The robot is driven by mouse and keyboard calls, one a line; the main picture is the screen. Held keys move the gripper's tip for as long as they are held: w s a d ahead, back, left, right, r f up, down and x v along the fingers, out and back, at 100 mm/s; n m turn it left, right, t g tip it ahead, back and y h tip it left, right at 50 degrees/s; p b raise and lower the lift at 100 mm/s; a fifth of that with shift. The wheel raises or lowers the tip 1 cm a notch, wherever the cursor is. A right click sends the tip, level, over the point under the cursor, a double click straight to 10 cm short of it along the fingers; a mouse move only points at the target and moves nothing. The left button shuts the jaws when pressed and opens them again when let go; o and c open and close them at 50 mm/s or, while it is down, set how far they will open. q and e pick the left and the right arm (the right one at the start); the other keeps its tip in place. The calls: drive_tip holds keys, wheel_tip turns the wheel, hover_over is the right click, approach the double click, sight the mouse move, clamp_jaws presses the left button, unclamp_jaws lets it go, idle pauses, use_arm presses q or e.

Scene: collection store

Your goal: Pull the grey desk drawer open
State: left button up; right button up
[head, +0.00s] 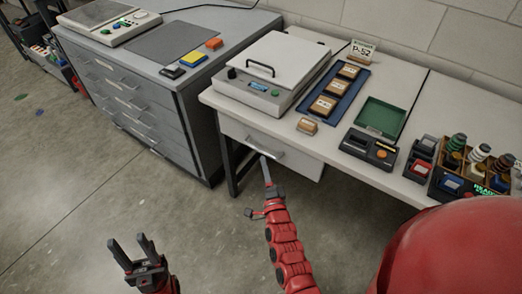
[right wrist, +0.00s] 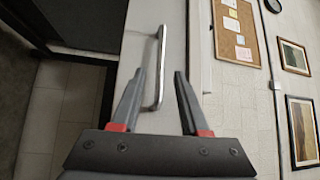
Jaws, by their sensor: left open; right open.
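The grey desk drawer (head: 299,164) hangs under the pale desk top, and its front looks about flush with the desk. Its bar handle (head: 252,143) is silver and also shows in the right wrist view (right wrist: 161,45). My right gripper (head: 266,163) is at the handle, partly hiding it in the head view. In the right wrist view, the open jaws (right wrist: 159,76) have the handle bar between them, with a gap on the right side; contact on the left side is unclear. My left gripper (head: 131,243) is open and empty, low over the floor.
A grey cabinet (head: 145,105) with several drawers stands left of the desk. The floor (head: 75,190) before the cabinet is mostly clear.

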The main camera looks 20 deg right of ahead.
sight(261, 150)
drive_tip(key=w, duration=0.6)
drive_tip(key=shift+w+d+r, duration=0.2)
drive_tip(key=shift+d+r, duration=0.2)
clamp_jaws()
idle(1.0)
